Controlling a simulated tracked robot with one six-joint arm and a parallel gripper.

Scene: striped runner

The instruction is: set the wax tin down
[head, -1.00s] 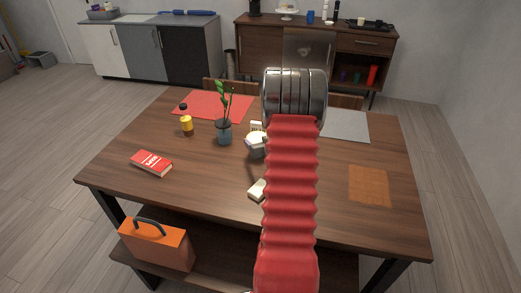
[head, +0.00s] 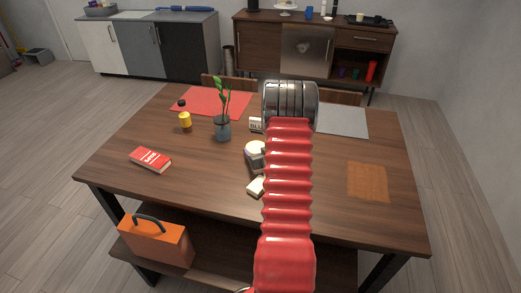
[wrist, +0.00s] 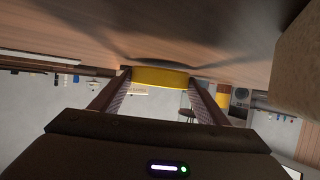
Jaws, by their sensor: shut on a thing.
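The wax tin appears to be the flat yellow round thing (wrist: 160,77) in the wrist view. My gripper (wrist: 158,84) is shut on it, with one dark finger on each side. The wooden tabletop (wrist: 115,25) fills the top of this upside-down view, and shadows lie on it close by the tin. I cannot tell whether the tin touches the wood. In the head view my red ribbed arm stands over the table (head: 215,180) and hides the tin and fingertips. A grey and cream shape (head: 254,152) shows just left of the arm; I cannot tell what it is.
A pale block (head: 256,186) lies left of my arm; a tan block (wrist: 300,65) looms close in the wrist view. A plant in a vase (head: 222,128), a yellow container (head: 185,119) and a red book (head: 150,159) stand further left. The table's right side is mostly clear.

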